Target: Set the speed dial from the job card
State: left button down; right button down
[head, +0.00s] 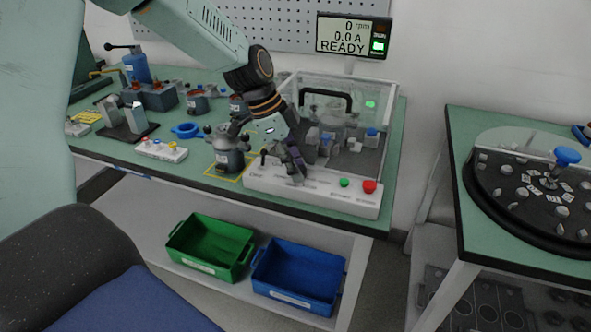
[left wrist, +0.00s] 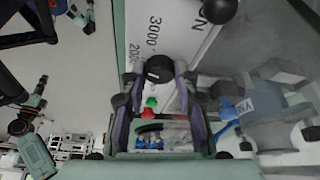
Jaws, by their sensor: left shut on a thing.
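The white control panel (head: 325,192) runs along the front of the clear-covered test rig. My left gripper (head: 293,168) is down at the panel and hides the speed dial in the head view. In the left wrist view the dial's dark round knob (left wrist: 160,68) sits between the fingertips of my left gripper (left wrist: 160,78), which is shut on it. The display (head: 352,36) reads 0 rpm, 0.0 A, READY.
A green button (head: 344,183) and a red button (head: 369,187) sit right of the gripper. A black-knobbed lever (head: 263,156) stands close to its left. A grey stator-like part (head: 228,160) stands further left. Green (head: 212,246) and blue (head: 298,276) bins sit below.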

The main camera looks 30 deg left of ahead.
pick_arm(q)
jog(key=shift+w+m, duration=0.1)
jog(key=shift+m, duration=0.5)
jog(key=shift+r+g, duration=0.1)
jog(key=shift+g, duration=0.2)
jog(key=c, duration=1)
grip_release()
